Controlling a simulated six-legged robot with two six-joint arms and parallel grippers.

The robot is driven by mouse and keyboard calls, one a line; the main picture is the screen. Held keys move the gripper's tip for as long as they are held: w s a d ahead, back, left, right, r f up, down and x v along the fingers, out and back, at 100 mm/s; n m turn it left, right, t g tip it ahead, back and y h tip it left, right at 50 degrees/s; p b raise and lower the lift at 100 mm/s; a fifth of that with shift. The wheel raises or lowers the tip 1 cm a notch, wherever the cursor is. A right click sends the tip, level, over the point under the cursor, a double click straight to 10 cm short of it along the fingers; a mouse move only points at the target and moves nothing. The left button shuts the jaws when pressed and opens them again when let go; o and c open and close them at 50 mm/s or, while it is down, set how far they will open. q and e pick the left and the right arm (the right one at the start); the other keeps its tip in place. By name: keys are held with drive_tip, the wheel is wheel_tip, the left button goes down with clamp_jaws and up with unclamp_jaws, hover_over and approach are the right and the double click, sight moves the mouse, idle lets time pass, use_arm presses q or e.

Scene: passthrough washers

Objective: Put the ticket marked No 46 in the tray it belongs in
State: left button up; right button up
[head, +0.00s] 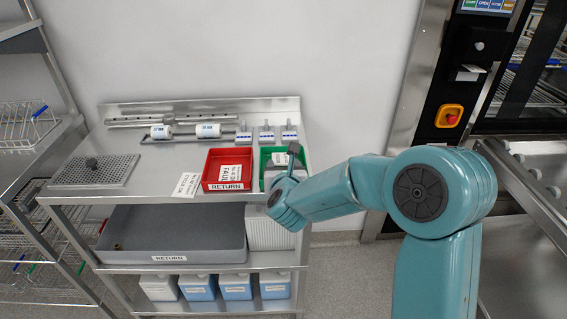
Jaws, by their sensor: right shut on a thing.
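My right gripper (292,155) is at the green tray (264,167) at the right end of the steel table top. It is shut on what looks like a white ticket (280,158), mostly hidden by the gripper and wrist; its number cannot be read. The red tray (208,182), labelled RETURN, stands just left of the green tray and holds a white ticket (231,171) with large print that looks like FAUL. Another printed white ticket (187,185) lies flat on the table, left of the red tray. My left gripper is not in view.
Two white rolls (208,131) and several small grey fixtures (265,134) line the table's back. A grey RETURN bin (170,234) sits on the shelf below. The middle left of the table top is clear.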

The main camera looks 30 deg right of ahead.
idle(0.3)
drive_tip(key=o, duration=1.3)
drive_tip(key=shift+o, duration=0.2)
